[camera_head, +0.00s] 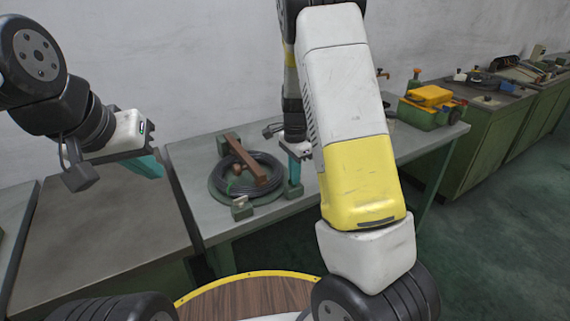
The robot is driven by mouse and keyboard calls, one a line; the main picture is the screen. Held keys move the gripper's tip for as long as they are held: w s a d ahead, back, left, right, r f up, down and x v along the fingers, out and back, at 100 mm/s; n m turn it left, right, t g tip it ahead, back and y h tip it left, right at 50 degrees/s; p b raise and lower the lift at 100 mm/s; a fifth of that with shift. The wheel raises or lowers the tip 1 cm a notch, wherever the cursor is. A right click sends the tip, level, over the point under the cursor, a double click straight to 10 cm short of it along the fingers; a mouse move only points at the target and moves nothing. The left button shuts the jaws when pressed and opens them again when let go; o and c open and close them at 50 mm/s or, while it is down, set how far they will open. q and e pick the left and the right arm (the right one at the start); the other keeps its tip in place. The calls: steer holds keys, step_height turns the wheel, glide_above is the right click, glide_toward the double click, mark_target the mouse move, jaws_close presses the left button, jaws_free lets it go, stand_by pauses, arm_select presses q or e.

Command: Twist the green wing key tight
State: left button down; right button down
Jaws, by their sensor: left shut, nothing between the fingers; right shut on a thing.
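My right gripper (295,172) points down at the right side of a round green fixture (216,190) on the grey bench. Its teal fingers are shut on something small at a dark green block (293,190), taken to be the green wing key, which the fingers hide. A coil of black cable (270,180) lies on the fixture, with a brown bar (243,157) across it. A second green block (242,210) with a grey top stands at the front edge. My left gripper (155,168) is shut and empty, in the air left of the fixture.
The grey bench (195,160) has bare top left of the fixture. A lower brown-grey table (110,230) stands at the left. A green machine with a yellow top (432,96) sits at the bench's right end. Further benches (480,135) with tools stand along the wall.

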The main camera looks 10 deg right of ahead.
steer(key=shift+s+f, duration=0.2)
steer(key=c, duration=1.6)
jaws_free()
steer(key=shift+w+r, duration=0.1)
steer(key=shift+r, duration=0.25)
step_height(320, 180, up, 6)
steer(key=shift+r, duration=0.6)
